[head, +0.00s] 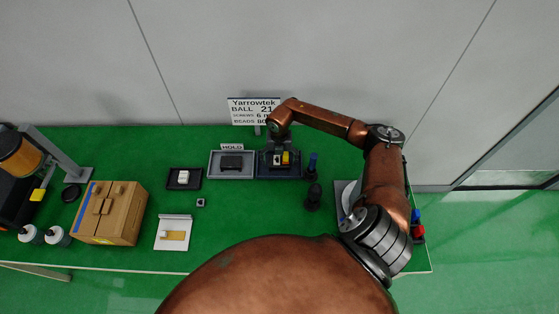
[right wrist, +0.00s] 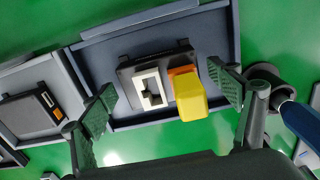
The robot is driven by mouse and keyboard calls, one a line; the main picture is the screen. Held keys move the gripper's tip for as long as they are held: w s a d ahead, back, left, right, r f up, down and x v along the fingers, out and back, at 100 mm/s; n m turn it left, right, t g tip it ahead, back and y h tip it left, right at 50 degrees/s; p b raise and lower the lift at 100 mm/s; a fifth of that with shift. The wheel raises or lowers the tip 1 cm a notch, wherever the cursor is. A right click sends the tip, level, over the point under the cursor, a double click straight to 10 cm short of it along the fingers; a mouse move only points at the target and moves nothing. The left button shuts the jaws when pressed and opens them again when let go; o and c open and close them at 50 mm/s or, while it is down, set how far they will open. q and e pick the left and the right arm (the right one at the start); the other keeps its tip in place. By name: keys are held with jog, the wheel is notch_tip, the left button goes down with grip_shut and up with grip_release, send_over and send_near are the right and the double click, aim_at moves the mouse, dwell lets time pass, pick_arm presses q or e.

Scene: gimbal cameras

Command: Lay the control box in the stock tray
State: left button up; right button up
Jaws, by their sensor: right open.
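What looks like the control box, a black box with a white framed panel and a yellow block with orange beside it, shows in the right wrist view (right wrist: 151,87) and in the head view (head: 286,158). It sits in a dark blue tray (head: 280,177), whose floor also shows in the right wrist view (right wrist: 105,50). I cannot tell whether this is the stock tray. My right gripper (right wrist: 160,82) is open above the tray, one finger on each side of the box, with gaps visible. It also shows in the head view (head: 277,144). My left gripper is out of view.
A grey tray (head: 216,174) under a HOLD sign (head: 232,147) holds a dark box, left of the blue tray. Dark bottle-like objects (head: 312,170) stand close on its right. A small black tray (head: 171,185) and a wooden case (head: 110,212) are farther left. Green table shows in front.

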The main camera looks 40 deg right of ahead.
notch_tip(320, 180, up, 12)
dwell(0.7)
